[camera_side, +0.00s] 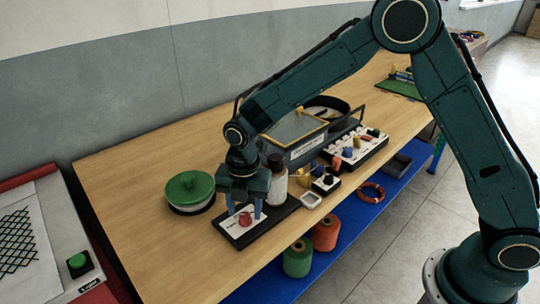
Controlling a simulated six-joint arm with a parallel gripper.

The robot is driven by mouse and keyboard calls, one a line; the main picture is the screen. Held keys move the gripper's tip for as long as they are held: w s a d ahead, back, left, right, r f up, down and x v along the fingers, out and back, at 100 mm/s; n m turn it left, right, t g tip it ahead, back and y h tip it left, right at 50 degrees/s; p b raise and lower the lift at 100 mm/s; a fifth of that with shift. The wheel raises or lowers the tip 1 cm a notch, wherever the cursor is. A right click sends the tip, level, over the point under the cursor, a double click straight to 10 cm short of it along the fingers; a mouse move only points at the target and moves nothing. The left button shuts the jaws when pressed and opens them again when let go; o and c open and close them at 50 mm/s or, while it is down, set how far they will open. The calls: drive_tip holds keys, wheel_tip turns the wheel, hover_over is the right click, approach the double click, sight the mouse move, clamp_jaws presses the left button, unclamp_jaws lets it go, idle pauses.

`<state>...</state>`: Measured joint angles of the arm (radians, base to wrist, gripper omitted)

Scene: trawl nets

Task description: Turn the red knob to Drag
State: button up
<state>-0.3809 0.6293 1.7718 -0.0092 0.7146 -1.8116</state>
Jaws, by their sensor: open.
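The red knob (245,219) sits on a white label plate on a black base (283,211) near the front edge of the wooden table. My gripper (245,214) points down over the knob with its fingers open. One finger is on each side of the knob, and I cannot tell whether they touch it. The label writing, including any Drag mark, is too small to read, and the knob's setting cannot be made out.
A white bottle (277,184) stands close behind my gripper. A green-lidded pot (190,191) is to the left. A small black switch box (326,182) and a tray of coloured parts (372,150) lie to the right. The table's left part is clear.

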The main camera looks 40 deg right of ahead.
drive_tip(key=shift+f, duration=0.6)
drive_tip(key=shift+c, duration=0.5)
clamp_jaws()
drive_tip(key=shift+m, duration=1.5)
drive_tip(key=shift+o, duration=0.5)
unclamp_jaws()
